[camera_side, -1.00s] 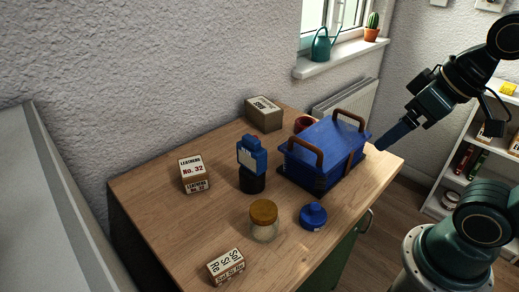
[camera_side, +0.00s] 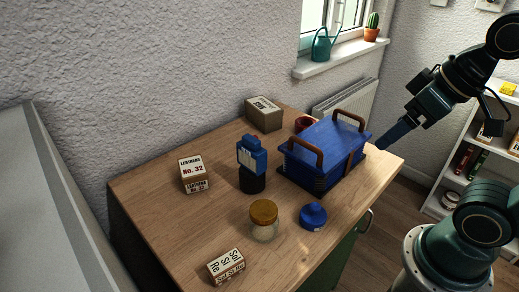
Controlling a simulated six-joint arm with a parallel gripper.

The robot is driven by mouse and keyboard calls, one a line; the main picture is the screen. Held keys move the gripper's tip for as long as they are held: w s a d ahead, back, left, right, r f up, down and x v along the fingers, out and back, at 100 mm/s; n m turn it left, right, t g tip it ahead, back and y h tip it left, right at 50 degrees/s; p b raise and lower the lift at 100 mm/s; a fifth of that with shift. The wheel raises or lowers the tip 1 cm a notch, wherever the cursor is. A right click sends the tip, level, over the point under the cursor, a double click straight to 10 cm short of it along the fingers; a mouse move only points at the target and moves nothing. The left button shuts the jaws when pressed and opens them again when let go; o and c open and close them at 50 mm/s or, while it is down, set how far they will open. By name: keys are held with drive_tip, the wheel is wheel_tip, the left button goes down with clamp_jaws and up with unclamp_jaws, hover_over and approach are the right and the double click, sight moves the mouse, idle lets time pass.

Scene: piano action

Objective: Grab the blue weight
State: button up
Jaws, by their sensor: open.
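The blue weight (camera_side: 313,216) is a small round blue piece with a knob on top. It stands upright on the wooden table near the front right edge, right of a glass jar. My gripper (camera_side: 382,146) is at the table's right corner, beside the blue box, up and to the right of the weight and well apart from it. It holds nothing that I can see. Its fingers are seen edge-on, and the gap between them is hard to make out.
A blue lidded box with brown handles (camera_side: 325,152) stands between my gripper and the table's middle. A jar with a brown lid (camera_side: 264,220), a blue figure on a black base (camera_side: 252,165) and labelled boxes (camera_side: 193,175) stand on the table (camera_side: 150,220). The front right is clear.

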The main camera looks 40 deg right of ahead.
drive_tip(key=w+n, duration=0.1)
drive_tip(key=n, duration=0.1)
drive_tip(key=n+g, duration=0.6)
drive_tip(key=n, duration=0.8)
hover_over(315, 205)
wheel_tip(315, 205, down, 8)
drive_tip(key=shift+w+r, duration=0.1)
drive_tip(key=shift+w, duration=0.1)
drive_tip(key=shift+s+f, duration=0.15)
drive_tip(key=shift+f, duration=4.15)
drive_tip(key=shift+f, duration=2.55)
drive_tip(key=shift+c, duration=0.2)
